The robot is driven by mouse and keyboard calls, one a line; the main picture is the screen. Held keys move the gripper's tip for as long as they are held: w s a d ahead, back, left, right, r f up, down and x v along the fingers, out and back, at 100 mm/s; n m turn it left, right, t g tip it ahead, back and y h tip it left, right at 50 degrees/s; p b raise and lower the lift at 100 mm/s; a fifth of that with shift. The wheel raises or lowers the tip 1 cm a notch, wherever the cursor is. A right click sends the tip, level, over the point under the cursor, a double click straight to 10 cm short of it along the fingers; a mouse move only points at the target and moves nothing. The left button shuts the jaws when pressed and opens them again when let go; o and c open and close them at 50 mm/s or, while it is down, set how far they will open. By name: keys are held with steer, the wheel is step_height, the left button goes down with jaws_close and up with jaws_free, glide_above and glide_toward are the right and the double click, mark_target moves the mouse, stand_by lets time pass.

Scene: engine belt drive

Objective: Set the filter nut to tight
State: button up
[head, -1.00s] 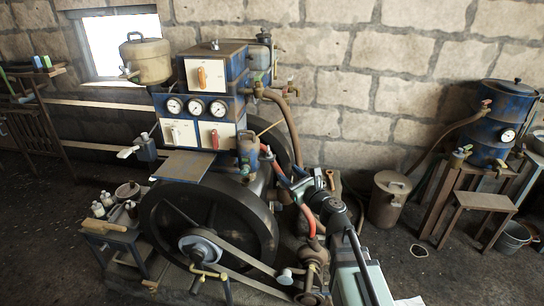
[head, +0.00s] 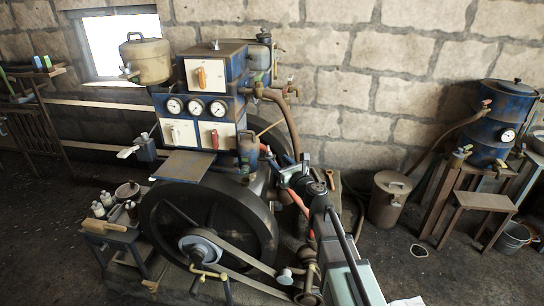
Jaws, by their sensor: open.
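My gripper (head: 287,172) is in the head view at the right side of the engine, with my arm reaching up from the lower right. It is open, and I see nothing between its fingers. I cannot tell whether this is the filter. The filter nut is too small or hidden to make out, and its setting cannot be read.
The engine's blue cabinet (head: 214,80) has gauges and levers. A large flywheel (head: 160,225) with a belt is below. Hoses (head: 291,125) run down behind my gripper. A lidded metal can (head: 389,198) stands on the floor to the right.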

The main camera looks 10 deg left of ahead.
steer(key=x, duration=0.6)
steer(key=shift+c, duration=0.5)
jaws_close()
